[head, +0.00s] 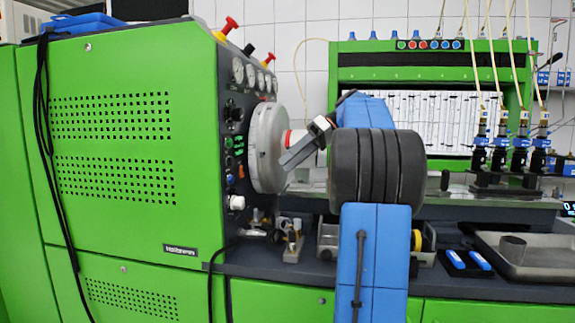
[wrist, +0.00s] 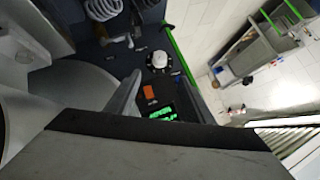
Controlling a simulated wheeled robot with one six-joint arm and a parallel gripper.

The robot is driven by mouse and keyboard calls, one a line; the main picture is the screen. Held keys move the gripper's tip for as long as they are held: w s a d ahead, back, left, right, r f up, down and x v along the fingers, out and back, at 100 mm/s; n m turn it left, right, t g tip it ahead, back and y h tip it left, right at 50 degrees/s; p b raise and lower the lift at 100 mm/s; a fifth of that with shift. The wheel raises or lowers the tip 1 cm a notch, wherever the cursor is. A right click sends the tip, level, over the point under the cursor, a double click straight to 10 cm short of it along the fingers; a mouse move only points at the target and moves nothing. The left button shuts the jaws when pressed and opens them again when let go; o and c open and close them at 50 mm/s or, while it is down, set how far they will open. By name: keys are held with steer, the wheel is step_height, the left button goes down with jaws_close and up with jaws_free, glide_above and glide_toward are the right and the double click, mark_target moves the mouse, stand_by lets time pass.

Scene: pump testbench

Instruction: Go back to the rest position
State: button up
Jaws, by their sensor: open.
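My gripper (head: 287,158) is in front of the green test bench's (head: 125,150) control panel, beside the large silver disc (head: 267,148). Its dark fingers point left toward the disc; I cannot tell whether they touch it. In the wrist view, my gripper (wrist: 157,88) has its two fingers spread apart with nothing between them. Beyond them are a white knob (wrist: 158,61), an orange switch (wrist: 150,92) and green lit digits (wrist: 162,113). My blue arm stands folded in the middle of the head view and hides part of the bench behind it.
Pump fittings (head: 292,240) stand on the bench top below the disc. A metal tray (head: 530,255) holding a dark cup (head: 512,248) lies at right, beside blue-and-white items (head: 467,260). Injectors with hoses (head: 500,150) stand behind. A black cable (head: 45,150) hangs at left.

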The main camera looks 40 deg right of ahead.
stand_by(0.4)
steer(key=s+a+f+m+g+h, duration=0.1)
steer(key=s+a+f, duration=0.1)
steer(key=a+f, duration=0.35)
steer(key=s+a+f+m+h, duration=0.1)
steer(key=s+a+f+h, duration=0.15)
steer(key=a, duration=0.55)
steer(key=s+a+f+m+g+h, duration=0.1)
steer(key=s+a+f+m, duration=0.1)
steer(key=a+f, duration=0.35)
steer(key=s+a+f+h, duration=0.1)
steer(key=s+a+f, duration=0.2)
steer(key=s+f, duration=0.3)
steer(key=s+a+f+t+h, duration=0.1)
steer(key=s+a+f+h, duration=0.1)
steer(key=s+f, duration=0.4)
steer(key=s+a+f+m+h, duration=0.1)
steer(key=s+a+f, duration=0.3)
steer(key=f, duration=0.5)
steer(key=shift+s+a+t, duration=0.35)
steer(key=shift+s+t, duration=0.05)
steer(key=shift+s, duration=0.5)
steer(key=shift+h, duration=0.25)
